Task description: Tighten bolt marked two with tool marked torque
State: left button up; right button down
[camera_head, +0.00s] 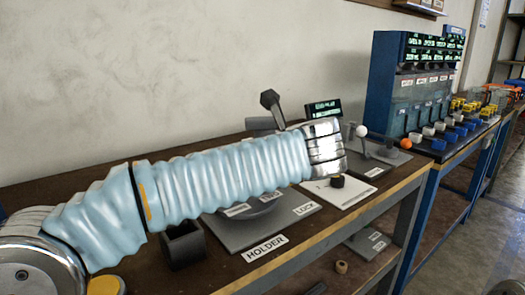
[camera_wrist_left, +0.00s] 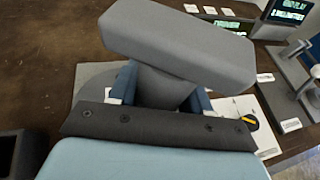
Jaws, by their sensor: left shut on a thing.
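My left arm comes in from the left in a light blue sleeve. In the left wrist view, my left gripper (camera_wrist_left: 165,88) has its blue fingers shut on a grey tool (camera_wrist_left: 180,42) with a wide block-like top. In the head view my wrist hides the fingers. A grey part (camera_head: 262,123) and a dark angular head on a stem (camera_head: 270,98) show beyond the arm; I cannot tell whether they belong to the held tool. No torque mark is readable on it. I cannot make out a bolt marked two. My right gripper is out of view.
A grey plate (camera_head: 240,232) lies partly under my arm. A white sheet (camera_head: 350,195) carries a small black-and-yellow piece (camera_head: 337,181). A blue cabinet (camera_head: 405,95) stands at the back right.

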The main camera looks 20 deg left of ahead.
aim_at(264, 118)
pick_arm(q)
jog(key=shift+f+p, duration=0.1)
jog(key=shift+p, duration=0.6)
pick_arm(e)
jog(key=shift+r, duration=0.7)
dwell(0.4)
pick_arm(q)
jog(key=shift+r, duration=3.6)
